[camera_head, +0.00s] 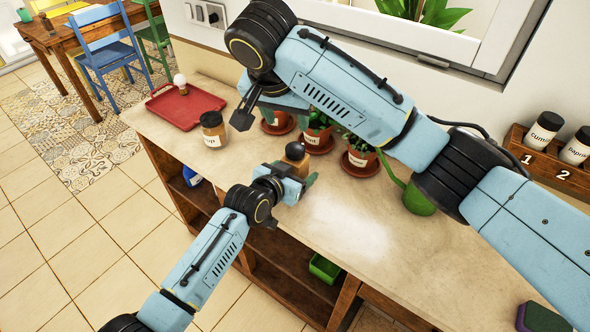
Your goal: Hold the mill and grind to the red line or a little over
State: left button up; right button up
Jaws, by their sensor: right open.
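A small wooden mill (295,152) with a dark round top stands upright on the counter at the middle. My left gripper (293,184) reaches it from the lower left and is right against its lower part. The fingers there are mostly hidden, so I cannot tell whether they close on it. My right gripper (258,112) is open and empty, above the counter to the left of the mill and just right of a jar. The jar (212,130) has a dark lid and a pale label. I cannot make out a red line.
A red tray (190,103) with a small white-topped item stands at the back left. Potted herbs (318,137) on saucers line the wall behind the mill. A spice rack (550,165) is far right. The front-right counter is mostly clear.

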pick_arm(q)
jog(key=shift+s, duration=0.1)
jog(key=v, duration=1.2)
jog(key=shift+f, duration=0.1)
